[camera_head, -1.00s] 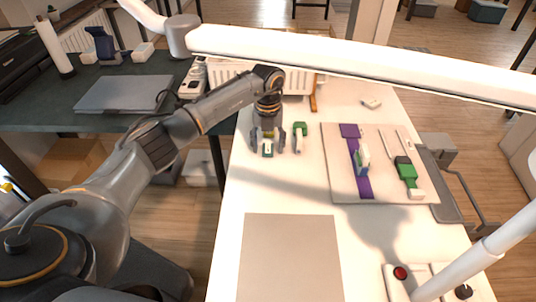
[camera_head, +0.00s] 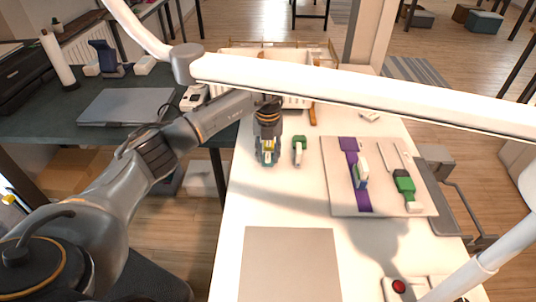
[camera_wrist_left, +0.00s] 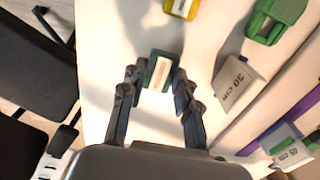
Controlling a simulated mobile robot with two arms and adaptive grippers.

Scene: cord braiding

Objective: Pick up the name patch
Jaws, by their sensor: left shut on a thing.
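The name patch, a small green-edged piece with a cream face, sits between the fingertips of my left gripper in the left wrist view (camera_wrist_left: 160,71). My left gripper (camera_head: 267,158) is shut on it at the left side of the white table. Its two fingers also show in the left wrist view (camera_wrist_left: 157,80), one on each side of the patch. The writing on the patch is too small to read. In the head view the fingers mostly hide the patch. My right gripper is not in view.
A green clip with a pale tag (camera_head: 299,151) stands just right of the gripper. A board (camera_head: 335,195) holds a purple strap (camera_head: 363,197) and a green buckle (camera_head: 404,184). A grey mat (camera_head: 290,265) lies in front. A white beam crosses above the table.

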